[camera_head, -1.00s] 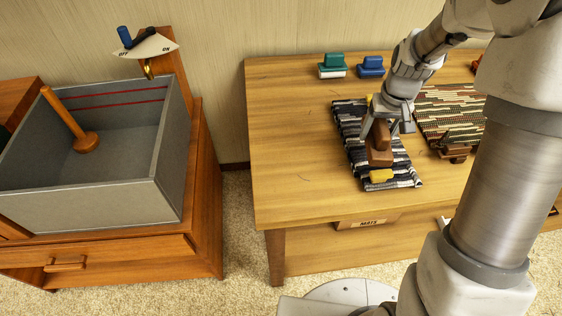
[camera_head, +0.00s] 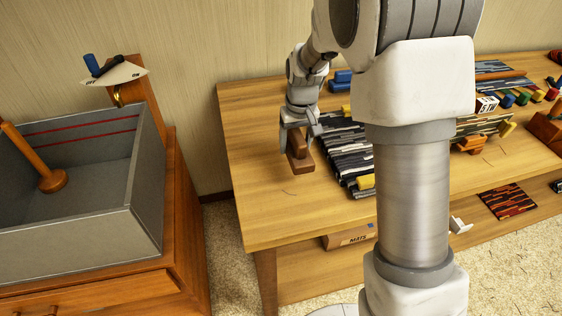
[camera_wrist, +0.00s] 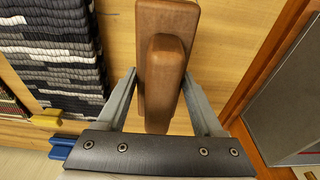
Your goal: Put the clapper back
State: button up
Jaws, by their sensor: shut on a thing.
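The clapper (camera_head: 301,158), a brown wooden block with a raised handle, is in my gripper (camera_head: 301,128). In the wrist view the fingers (camera_wrist: 160,80) stand on either side of the handle, and the longer base of the clapper (camera_wrist: 168,22) lies beyond it. The clapper is over bare tabletop (camera_head: 260,205), left of the dark striped mat (camera_head: 345,150). I cannot tell whether it touches the table. My arm hides part of the mat and the table behind it.
Blue blocks (camera_head: 342,78) lie at the table's back. The table's front left is clear.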

aim_at(281, 166)
jog(key=a+f, duration=0.2)
jog(key=a, duration=0.1)
jog(key=shift+w+a+f, duration=0.15)
jog(key=shift+w+a, duration=0.15)
jog(key=shift+w, duration=0.1)
jog(key=shift+f+b, duration=0.7)
jog(key=shift+f, duration=1.2)
jog(key=shift+f, duration=0.2)
jog(key=o, duration=1.5)
jog(key=shift+r, duration=0.15)
jog(key=r, duration=0.4)
jog(key=s+r+p, duration=0.1)
jog(key=r, duration=0.3)
jog(key=s+r+p, duration=0.1)
jog(key=r, duration=0.3)
jog(key=shift+d, duration=0.25)
